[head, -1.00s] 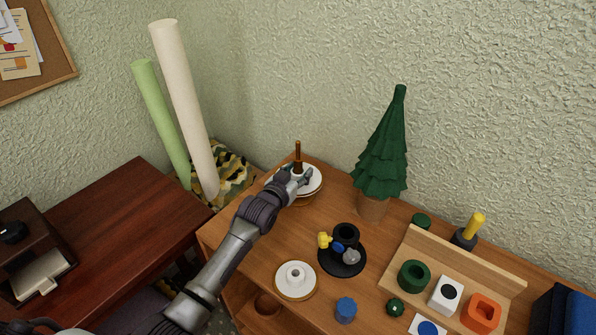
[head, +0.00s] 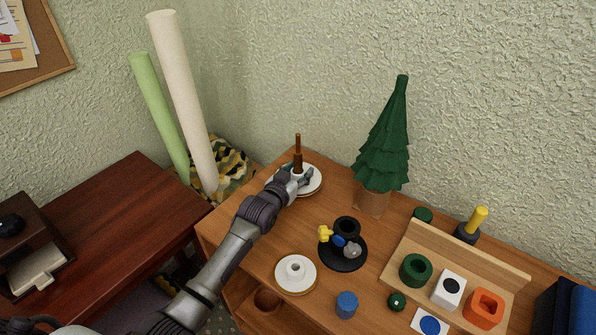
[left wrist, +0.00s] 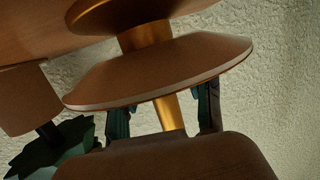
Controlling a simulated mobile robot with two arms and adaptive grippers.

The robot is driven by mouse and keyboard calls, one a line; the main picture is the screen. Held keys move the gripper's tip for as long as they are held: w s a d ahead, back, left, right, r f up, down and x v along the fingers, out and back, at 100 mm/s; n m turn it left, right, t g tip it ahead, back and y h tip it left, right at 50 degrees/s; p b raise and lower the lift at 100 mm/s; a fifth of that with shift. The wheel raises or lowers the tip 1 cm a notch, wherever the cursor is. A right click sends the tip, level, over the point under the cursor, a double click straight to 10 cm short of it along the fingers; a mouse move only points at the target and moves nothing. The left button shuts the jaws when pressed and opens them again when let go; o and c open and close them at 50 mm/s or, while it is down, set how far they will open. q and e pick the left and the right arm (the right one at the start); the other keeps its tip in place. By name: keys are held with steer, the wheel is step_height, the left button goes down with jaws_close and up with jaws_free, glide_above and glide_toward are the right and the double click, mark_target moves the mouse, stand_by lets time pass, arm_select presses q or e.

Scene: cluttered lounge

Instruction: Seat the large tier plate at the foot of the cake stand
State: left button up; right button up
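The cake stand shows in the head view as an upright brown post (head: 298,143) at the back left of the wooden top. The large tier plate (head: 314,186), white with a tan edge, is around this post. My left gripper (head: 297,175) has its fingers on either side of the plate's raised middle. In the left wrist view, which is upside down, the plate (left wrist: 160,72) hides the fingertips. A golden post (left wrist: 168,113) passes between the fingers. The foot (left wrist: 105,15) shows beyond the plate, with a thicker golden section between them. My right gripper is out of view.
A smaller white plate (head: 296,274) lies at the front edge. A black stand with coloured knobs (head: 343,254), a blue cylinder (head: 347,304) and a block tray (head: 400,266) stand to the right. A potted tree (head: 384,140) is behind. Bare wood lies between plates.

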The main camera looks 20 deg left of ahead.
arm_select(q)
steer(key=o, duration=0.3)
steer(key=v, duration=1.2)
stand_by(0.3)
